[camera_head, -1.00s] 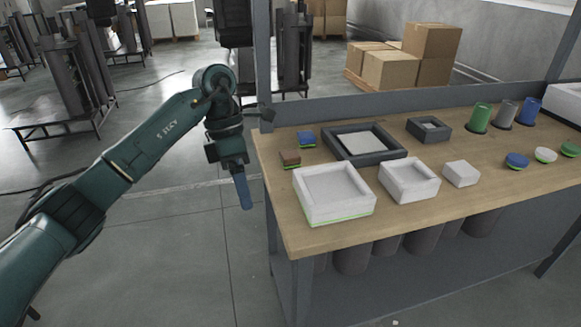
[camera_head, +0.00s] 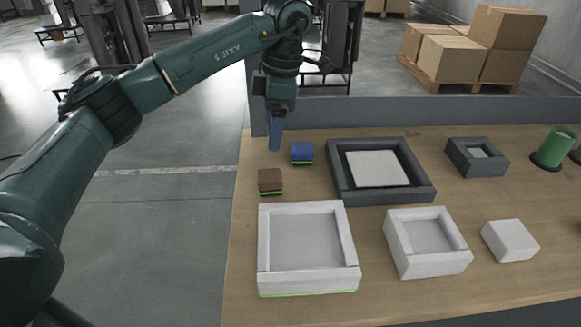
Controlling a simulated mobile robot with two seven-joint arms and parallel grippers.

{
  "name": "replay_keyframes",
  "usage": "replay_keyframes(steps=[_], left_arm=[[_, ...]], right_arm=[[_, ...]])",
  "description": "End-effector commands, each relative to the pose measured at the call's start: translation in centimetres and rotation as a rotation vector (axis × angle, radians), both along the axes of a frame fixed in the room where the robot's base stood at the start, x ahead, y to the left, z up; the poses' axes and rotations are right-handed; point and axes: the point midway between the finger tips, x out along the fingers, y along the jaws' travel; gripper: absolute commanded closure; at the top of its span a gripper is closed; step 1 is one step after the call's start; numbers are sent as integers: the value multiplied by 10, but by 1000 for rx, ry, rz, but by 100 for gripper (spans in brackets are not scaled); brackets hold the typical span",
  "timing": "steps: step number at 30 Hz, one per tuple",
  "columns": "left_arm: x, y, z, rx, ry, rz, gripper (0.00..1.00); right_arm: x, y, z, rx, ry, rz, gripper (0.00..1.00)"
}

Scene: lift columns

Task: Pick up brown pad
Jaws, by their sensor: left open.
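The brown pad (camera_head: 270,180) is a small square block with a green base, lying on the wooden table near its left edge. A similar blue pad (camera_head: 302,152) lies just behind it to the right. My left gripper (camera_head: 275,135) points down above the table's back left corner, behind the brown pad and apart from it. Its blue fingers are seen edge-on and look empty. My right gripper is not in view.
A large white tray (camera_head: 264,240) stands in front of the brown pad. A dark tray (camera_head: 337,178) with a light plate is to the right. A smaller white tray (camera_head: 400,250), a white block (camera_head: 510,240), a small dark box (camera_head: 460,155) and a green cylinder (camera_head: 555,147) stand farther right.

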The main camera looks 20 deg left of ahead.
Motion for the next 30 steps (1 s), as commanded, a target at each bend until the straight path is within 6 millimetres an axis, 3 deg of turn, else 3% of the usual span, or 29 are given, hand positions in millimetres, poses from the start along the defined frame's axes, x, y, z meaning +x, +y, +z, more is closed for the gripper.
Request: replay_keyframes(steps=[5, 13, 22, 30], left_arm=[[-2, 3, -15, 2, 3, 1, 25], [-6, 8, -64, 1, 4, 0, 25], [-9, 9, -89, 0, 2, 0, 25], [-14, 10, -126, 0, 2, 1, 25]], right_arm=[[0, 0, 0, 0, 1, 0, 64], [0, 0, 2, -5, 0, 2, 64], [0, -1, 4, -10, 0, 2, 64], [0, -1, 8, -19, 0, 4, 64]])
